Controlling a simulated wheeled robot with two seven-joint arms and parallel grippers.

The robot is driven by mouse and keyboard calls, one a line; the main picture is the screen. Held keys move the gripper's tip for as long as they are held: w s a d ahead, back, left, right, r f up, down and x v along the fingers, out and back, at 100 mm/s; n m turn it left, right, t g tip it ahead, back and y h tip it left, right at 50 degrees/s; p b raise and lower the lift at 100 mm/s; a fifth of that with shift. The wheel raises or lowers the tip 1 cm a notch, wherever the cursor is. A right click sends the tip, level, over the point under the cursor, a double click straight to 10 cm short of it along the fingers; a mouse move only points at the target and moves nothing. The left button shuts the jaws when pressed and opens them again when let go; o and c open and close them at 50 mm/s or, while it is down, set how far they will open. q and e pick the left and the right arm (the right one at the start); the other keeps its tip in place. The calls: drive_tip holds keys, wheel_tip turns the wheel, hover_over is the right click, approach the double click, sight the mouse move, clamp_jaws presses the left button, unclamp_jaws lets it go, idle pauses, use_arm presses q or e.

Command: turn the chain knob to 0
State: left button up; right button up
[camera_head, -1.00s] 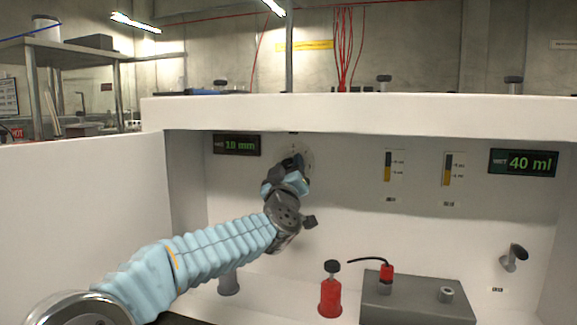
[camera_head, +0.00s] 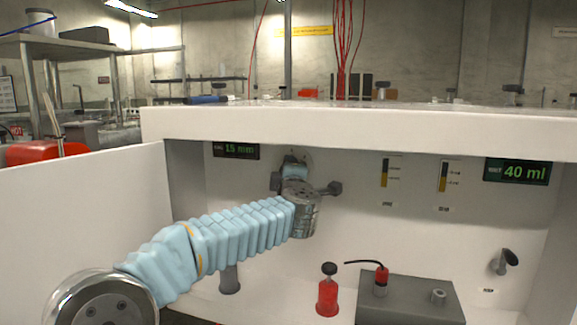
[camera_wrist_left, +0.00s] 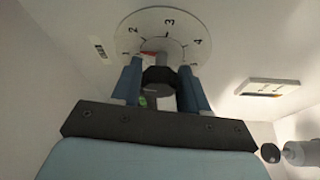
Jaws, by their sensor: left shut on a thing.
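My left gripper (camera_head: 293,164) reaches the back wall of the white cabinet, below and right of a small dark display (camera_head: 236,151) with green text that seems to read 15 mm. In the left wrist view, the two blue fingers (camera_wrist_left: 161,72) are shut on a dark knob (camera_wrist_left: 160,78) in front of a round white dial (camera_wrist_left: 190,28). The dial carries printed numbers, with 2, 3 and 4 legible. A red mark (camera_wrist_left: 148,53) shows at the dial's left, close to the knob. The fingers hide part of the dial. My right gripper is not in view.
A second display (camera_head: 517,171) reads 40 ml. Two vertical gauges (camera_head: 443,176) hang on the back wall. A red bottle (camera_head: 328,296) stands beside a grey box (camera_head: 410,302) on the cabinet floor. A dark knob (camera_head: 504,261) sticks out at the right.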

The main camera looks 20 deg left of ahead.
use_arm(q)
drive_tip(key=shift+n+g+p, duration=0.4)
drive_tip(key=shift+n+p, duration=0.15)
drive_tip(key=shift+n, duration=0.45)
drive_tip(key=o, duration=1)
drive_tip(key=shift+s, duration=0.1)
drive_tip(key=b+v, duration=0.2)
drive_tip(key=v, duration=1.1)
drive_tip(key=shift+s+d+b, duration=0.1)
drive_tip(key=shift+s+b, duration=0.2)
